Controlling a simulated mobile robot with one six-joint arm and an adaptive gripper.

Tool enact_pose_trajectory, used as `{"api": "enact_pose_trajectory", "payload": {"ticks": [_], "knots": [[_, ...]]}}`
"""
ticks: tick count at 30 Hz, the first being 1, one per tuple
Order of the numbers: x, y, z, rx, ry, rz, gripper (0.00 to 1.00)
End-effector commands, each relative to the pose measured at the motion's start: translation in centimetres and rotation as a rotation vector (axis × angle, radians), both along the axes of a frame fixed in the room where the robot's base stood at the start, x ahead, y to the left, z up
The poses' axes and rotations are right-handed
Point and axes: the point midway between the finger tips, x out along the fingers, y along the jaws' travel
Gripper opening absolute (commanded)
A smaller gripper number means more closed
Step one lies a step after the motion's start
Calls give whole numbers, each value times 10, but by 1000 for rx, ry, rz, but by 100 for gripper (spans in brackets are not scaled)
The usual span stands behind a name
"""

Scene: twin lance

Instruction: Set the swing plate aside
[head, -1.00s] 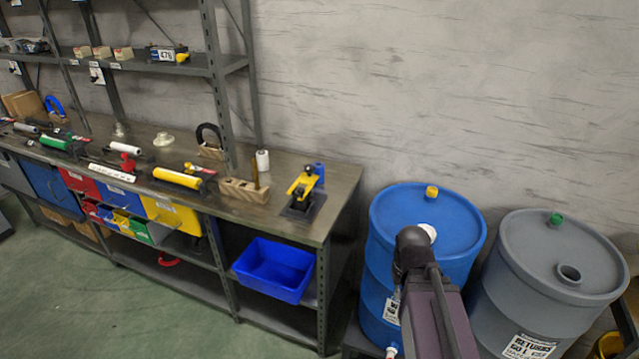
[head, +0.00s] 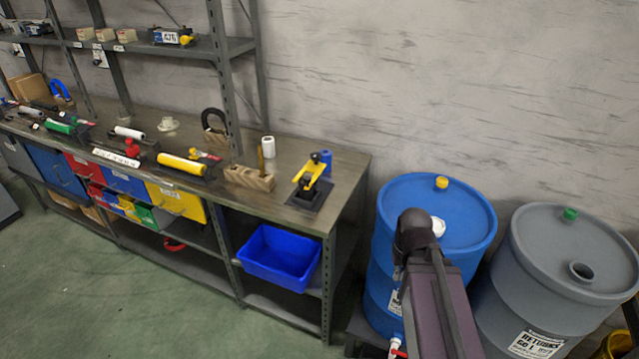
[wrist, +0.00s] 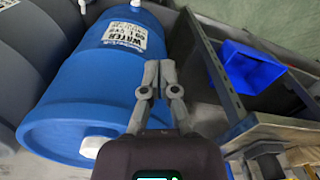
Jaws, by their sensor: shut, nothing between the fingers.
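No part is clearly marked as the swing plate. A yellow plate-like piece (head: 312,172) lies over a dark square base (head: 311,194) at the right end of the workbench, with a small blue part (head: 326,158) behind it. I cannot tell how it is attached. My gripper (wrist: 159,72) is shut and empty in the wrist view, with the blue drum to its left and the bench to its right. In the head view my arm hides part of the blue drum, and the fingers cannot be made out. My gripper is well apart from the yellow piece.
The blue drum (head: 470,210) and the grey drum (head: 540,235) stand right of the workbench (head: 345,168). A wooden block (head: 250,179), a white roll (head: 268,147) and a yellow cylinder (head: 182,165) are on the bench. A blue bin (head: 280,258) sits below.

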Motion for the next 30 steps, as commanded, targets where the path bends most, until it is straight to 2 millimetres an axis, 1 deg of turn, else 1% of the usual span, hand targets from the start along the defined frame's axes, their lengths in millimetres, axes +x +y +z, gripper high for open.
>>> {"api": "enact_pose_trajectory", "payload": {"ticks": [2, 3, 8, 14, 17, 21, 27, 30], "knots": [[6, 4, -4, 31, -5, -3, 0], [9, 12, -5, 53, -8, -1, 0], [28, 32, -12, 189, -28, -15, 0], [62, 63, -13, 437, -69, -47, 0], [81, 77, -9, 572, -92, -68, 0], [107, 94, 3, 761, -127, -101, 0], [145, 107, 26, 1028, -177, -154, 0], [164, 108, 40, 1161, -202, -183, 0]]}}
